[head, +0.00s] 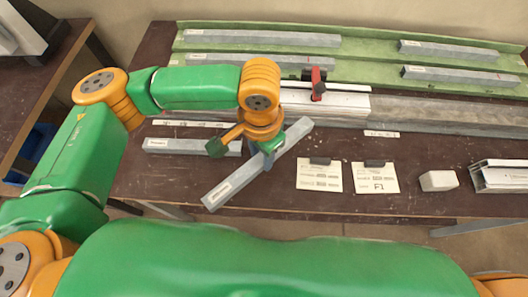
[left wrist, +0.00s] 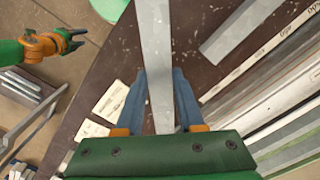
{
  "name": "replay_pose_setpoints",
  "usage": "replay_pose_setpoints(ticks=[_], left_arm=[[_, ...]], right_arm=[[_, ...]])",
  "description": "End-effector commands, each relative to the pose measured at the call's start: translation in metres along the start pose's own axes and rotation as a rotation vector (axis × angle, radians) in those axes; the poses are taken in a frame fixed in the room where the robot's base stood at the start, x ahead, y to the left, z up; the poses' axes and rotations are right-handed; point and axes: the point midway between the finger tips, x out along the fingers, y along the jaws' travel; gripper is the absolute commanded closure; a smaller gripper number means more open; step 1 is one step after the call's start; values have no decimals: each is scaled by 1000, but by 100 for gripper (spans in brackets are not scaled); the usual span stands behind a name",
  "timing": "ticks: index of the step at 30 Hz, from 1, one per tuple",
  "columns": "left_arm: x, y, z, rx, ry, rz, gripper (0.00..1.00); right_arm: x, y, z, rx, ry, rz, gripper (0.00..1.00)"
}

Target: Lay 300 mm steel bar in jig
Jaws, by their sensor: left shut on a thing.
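My left gripper (head: 267,152) is shut on a grey steel bar (head: 232,180), near its middle. The bar lies diagonally across the front of the bench, with a white label near its lower left end. In the left wrist view the bar (left wrist: 157,60) runs between the blue fingers (left wrist: 158,105). Its height above the bench is hard to tell. A pale metal rail (head: 345,104) with a red and black clamp (head: 317,83) lies behind the gripper; the arm hides part of it. My right gripper (left wrist: 72,41) shows small in the left wrist view, its fingers apart and empty.
Another labelled bar (head: 180,146) lies left of the gripper. Several bars, including one at the back right (head: 447,48), rest in a green rack (head: 370,65). Two cards (head: 320,175) (head: 376,178), a small pale block (head: 438,180) and an aluminium profile (head: 505,176) occupy the front right.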

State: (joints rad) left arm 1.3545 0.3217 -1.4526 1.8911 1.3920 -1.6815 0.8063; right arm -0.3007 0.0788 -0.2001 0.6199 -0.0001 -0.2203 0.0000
Motion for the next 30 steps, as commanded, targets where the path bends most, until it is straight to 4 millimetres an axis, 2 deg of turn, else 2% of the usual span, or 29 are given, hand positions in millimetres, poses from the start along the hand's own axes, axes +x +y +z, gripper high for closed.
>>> replay_pose_setpoints(ticks=[5, 10, 20, 21, 23, 24, 30], left_arm=[[22, -13, -13, -1, -1, -1, 100], [49, -13, -13, 4, -1, -1, 100], [54, -12, -13, 4, 2, 1, 100], [55, -12, -13, 4, 2, 1, 55], [54, -12, -13, 4, 2, 1, 38], [54, -12, -13, 3, 2, 1, 33], [54, -12, -13, 3, 2, 1, 33]], right_arm=[[0, 0, 0, 0, 0, 0, 50], [-8, 0, -1, 0, 1, 0, 50], [-6, 0, -1, 0, 1, 0, 50], [-6, 0, -1, 0, 1, 0, 50], [-6, 0, -1, 0, 1, 0, 50], [-6, 0, -1, 0, 1, 0, 50], [-6, 0, -1, 0, 1, 0, 50]])
